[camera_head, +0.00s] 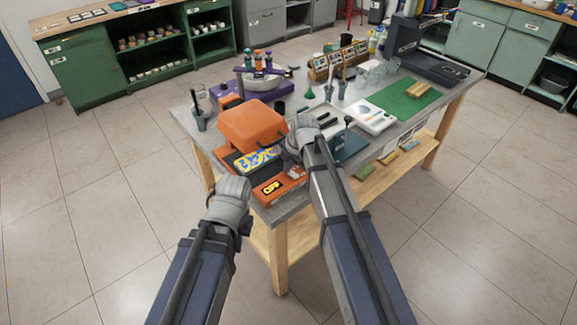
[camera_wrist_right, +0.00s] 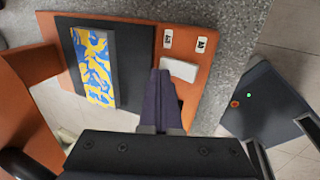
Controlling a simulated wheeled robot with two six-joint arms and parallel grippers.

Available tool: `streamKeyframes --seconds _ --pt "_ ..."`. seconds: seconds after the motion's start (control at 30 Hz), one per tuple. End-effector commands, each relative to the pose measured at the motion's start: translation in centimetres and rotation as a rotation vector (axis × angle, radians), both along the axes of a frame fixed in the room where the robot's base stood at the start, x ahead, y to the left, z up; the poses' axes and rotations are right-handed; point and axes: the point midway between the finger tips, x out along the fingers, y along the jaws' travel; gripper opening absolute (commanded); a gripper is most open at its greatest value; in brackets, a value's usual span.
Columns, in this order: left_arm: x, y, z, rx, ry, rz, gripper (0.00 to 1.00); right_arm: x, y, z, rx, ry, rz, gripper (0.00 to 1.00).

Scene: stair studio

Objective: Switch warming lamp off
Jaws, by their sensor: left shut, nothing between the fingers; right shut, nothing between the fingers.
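The warming lamp has an orange hood (camera_head: 252,124) over an orange base with a dark plate. A blue and yellow patterned pack (camera_head: 258,160) lies on the plate, and it also shows in the right wrist view (camera_wrist_right: 93,66). In the right wrist view a white switch (camera_wrist_right: 178,69) sits on the base beside two small labels. My right gripper (camera_wrist_right: 160,74) is shut and empty, its tips close to the switch; contact cannot be told. My left gripper (camera_head: 245,227) is shut and empty, in front of the table's left corner.
The grey table (camera_head: 188,121) also carries a purple-based stand (camera_head: 262,80), a white tray (camera_head: 373,115) and a green mat (camera_head: 403,100). Floor is free left of the table.

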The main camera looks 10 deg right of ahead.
Motion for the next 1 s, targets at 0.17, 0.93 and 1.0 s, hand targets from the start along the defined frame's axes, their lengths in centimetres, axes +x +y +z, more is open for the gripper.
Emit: streamKeyframes --seconds 0.17,0.93,1.0 --pt "0.0 0.0 0.0 0.000 0.000 0.000 0.00 0.1 0.0 0.0 0.002 -0.003 0.000 0.00" --pt "0.0 0.0 0.3 0.000 0.000 0.000 0.00 -1.3 -0.8 0.3 0.001 -0.003 0.001 0.00" --pt "0.0 0.0 0.3 0.000 0.000 0.000 0.00 -1.3 -0.8 0.4 0.001 -0.003 0.001 0.00"
